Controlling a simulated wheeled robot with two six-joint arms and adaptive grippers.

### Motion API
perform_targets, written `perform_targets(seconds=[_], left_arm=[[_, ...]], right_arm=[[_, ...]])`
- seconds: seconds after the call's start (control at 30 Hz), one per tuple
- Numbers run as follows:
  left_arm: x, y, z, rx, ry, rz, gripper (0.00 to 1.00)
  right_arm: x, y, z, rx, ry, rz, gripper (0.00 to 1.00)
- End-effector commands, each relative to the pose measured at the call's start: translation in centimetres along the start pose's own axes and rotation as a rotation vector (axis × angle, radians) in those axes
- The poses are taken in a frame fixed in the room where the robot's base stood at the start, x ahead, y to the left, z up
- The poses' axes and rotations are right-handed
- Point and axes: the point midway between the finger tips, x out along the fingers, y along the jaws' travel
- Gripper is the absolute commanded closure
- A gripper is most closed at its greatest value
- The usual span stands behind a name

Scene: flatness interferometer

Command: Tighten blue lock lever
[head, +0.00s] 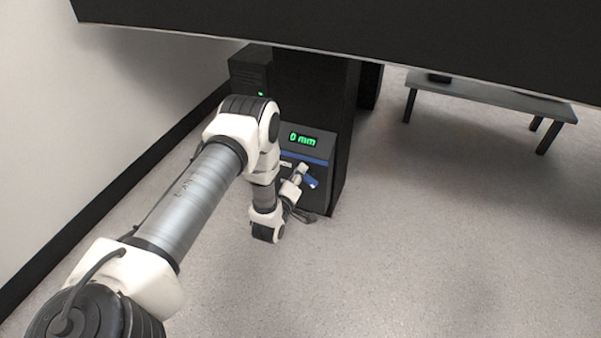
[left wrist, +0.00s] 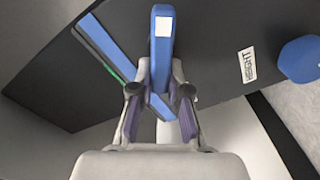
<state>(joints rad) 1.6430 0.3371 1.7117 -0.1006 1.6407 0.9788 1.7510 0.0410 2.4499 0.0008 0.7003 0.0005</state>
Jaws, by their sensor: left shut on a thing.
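The blue lock lever (left wrist: 162,40) has a white square on it and stands between the fingers of my left gripper (left wrist: 160,90) in the left wrist view. The gripper is shut on the lever, with one finger on either side. In the head view the lever (head: 311,182) is a small blue piece at the front of the dark instrument, and my left gripper (head: 299,180) is at it, partly hidden by my wrist. My right gripper is not in view.
The dark instrument has a green display (head: 302,139) reading "0 mm". A blue knob (left wrist: 300,60) and a white label (left wrist: 246,64) lie right of the lever in the left wrist view. A large black panel (head: 350,30) overhangs. A low bench (head: 490,93) stands back right; the floor at right is clear.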

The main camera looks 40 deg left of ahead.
Motion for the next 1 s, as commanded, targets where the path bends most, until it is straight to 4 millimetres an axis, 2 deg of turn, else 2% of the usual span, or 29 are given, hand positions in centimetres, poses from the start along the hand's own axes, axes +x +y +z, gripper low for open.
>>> perform_targets(seconds=[0.5, 1.0], left_arm=[[0.0, -1.2, 0.3, -0.415, -0.001, -0.001, 1.00], [0.0, -1.4, 0.4, -0.531, -0.001, -0.001, 1.00]], right_arm=[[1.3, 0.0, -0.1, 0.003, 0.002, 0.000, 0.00], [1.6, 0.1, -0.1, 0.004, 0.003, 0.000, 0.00]])
